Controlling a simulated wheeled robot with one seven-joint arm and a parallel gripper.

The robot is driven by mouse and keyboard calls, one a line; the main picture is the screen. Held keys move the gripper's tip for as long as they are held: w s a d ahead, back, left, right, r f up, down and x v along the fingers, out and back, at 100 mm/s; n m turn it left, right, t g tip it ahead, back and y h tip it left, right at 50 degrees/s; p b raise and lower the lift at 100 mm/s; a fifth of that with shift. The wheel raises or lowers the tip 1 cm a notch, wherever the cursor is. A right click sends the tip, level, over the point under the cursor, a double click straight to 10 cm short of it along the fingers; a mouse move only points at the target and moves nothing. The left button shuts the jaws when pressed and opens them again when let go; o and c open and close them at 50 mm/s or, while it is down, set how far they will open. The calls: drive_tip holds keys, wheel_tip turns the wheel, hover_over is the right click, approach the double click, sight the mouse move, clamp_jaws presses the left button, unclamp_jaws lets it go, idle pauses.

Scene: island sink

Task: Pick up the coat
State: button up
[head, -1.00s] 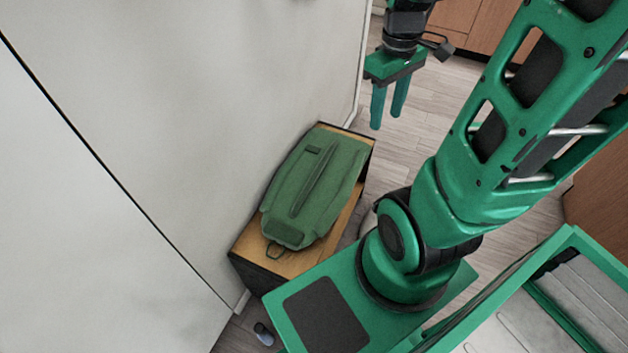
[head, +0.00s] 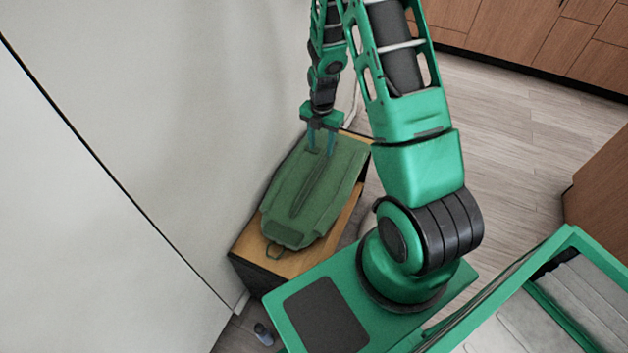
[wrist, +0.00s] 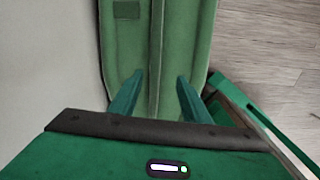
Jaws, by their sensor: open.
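The thing that the task calls a coat looks like a green backpack-like item (head: 312,195), with a central ridge and a small loop at its near end. It lies flat on a low wooden-topped bench against the white wall. In the wrist view it (wrist: 150,60) fills the upper middle. My gripper (head: 321,152) is open over its far end, pointing down. In the wrist view my two fingers (wrist: 158,95) stand on either side of the central ridge. I cannot tell whether the fingertips touch the fabric.
The bench (head: 300,262) has a wooden top and dark sides. A white wall (head: 150,110) stands close on the left. A small dark object (head: 263,334) lies on the floor near the bench. Open wooden floor (head: 520,130) lies to the right, with brown cabinets (head: 520,35) behind.

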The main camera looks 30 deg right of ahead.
sight(317, 169)
drive_tip(key=shift+n, duration=0.4)
drive_tip(key=shift+w+a+f, duration=0.1)
drive_tip(key=shift+w+f, duration=0.05)
drive_tip(key=shift+f, duration=1.9)
drive_tip(key=shift+w+a+f, duration=0.1)
drive_tip(key=shift+f, duration=2)
drive_tip(key=shift+w+a+f, duration=0.1)
drive_tip(key=shift+w+f, duration=0.05)
drive_tip(key=shift+f, duration=1.9)
clamp_jaws()
